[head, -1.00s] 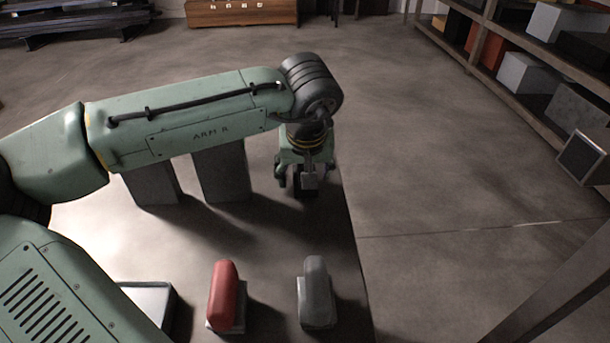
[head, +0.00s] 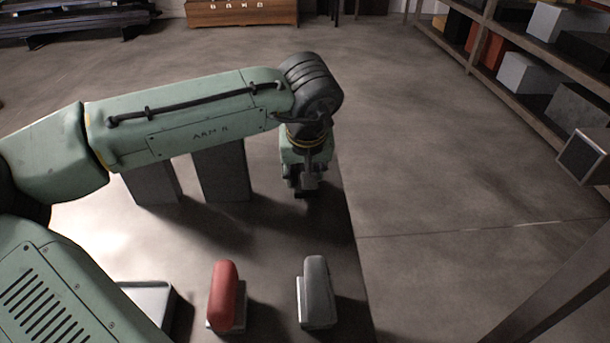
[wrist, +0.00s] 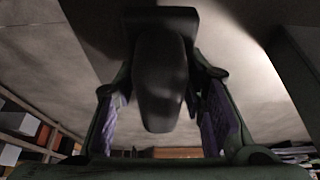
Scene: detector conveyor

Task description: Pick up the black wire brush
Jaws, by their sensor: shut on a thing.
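In the head view the gripper mostly hides the brush. I cannot tell whether the brush still touches the surface.
A red-handled brush (head: 223,290) and a grey-handled brush (head: 317,290) stand at the front of the surface (head: 270,245). A shallow tray (head: 150,290) lies to their left. Two grey blocks (head: 222,172) stand under my arm. Shelves (head: 535,65) line the right side.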

